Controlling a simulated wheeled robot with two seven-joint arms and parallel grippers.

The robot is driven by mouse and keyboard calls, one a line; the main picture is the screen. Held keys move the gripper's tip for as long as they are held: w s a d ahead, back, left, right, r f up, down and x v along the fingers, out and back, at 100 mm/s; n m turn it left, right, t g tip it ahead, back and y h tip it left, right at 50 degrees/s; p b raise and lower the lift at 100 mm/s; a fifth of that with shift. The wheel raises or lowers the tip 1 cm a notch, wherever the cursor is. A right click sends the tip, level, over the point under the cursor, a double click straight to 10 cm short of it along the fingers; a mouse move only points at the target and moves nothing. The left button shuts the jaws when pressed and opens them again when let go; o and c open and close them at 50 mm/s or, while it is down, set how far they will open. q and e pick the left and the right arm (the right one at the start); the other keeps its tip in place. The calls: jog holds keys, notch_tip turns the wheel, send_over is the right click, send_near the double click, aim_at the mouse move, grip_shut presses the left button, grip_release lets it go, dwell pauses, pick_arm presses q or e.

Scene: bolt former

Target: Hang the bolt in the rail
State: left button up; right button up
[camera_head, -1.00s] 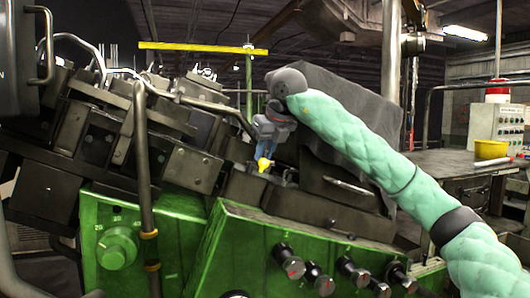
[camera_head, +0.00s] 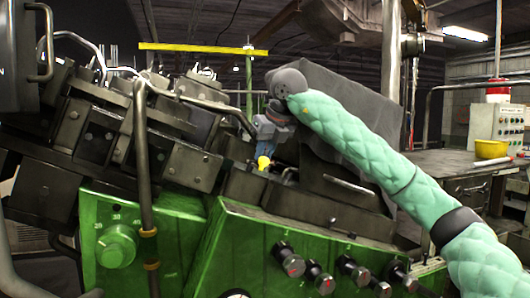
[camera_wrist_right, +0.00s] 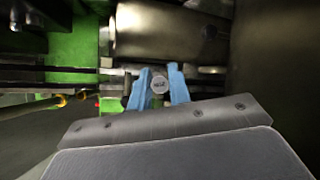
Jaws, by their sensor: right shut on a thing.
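In the right wrist view, the two blue fingers of my right gripper (camera_wrist_right: 158,88) are shut on the bolt (camera_wrist_right: 158,86), whose round grey head faces the camera. Dark parallel bars that look like the rail (camera_wrist_right: 70,74) run across behind the fingers; the gripper hides whether the bolt touches them. In the head view, my right gripper (camera_head: 264,148) points down over the middle of the machine. A yellow piece (camera_head: 263,163) shows at its fingertips; I cannot tell whether it belongs to the bolt. My left gripper is not in view.
The green machine (camera_head: 170,235) has dark blocks (camera_head: 100,130) to the left of the gripper and a dark grey housing (camera_head: 335,150) to its right. A bent pipe (camera_head: 143,150) stands in front. A yellow bowl (camera_head: 491,150) sits on a bench at far right.

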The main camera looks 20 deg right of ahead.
jog(key=shift+f+b, duration=0.9)
jog(key=shift+f, duration=0.2)
dwell(0.8)
jog(key=o, duration=1.2)
jog(key=shift+s, duration=0.15)
jog(key=shift+o, duration=0.6)
jog(key=shift+d+f, duration=0.1)
jog(key=shift+f, duration=0.05)
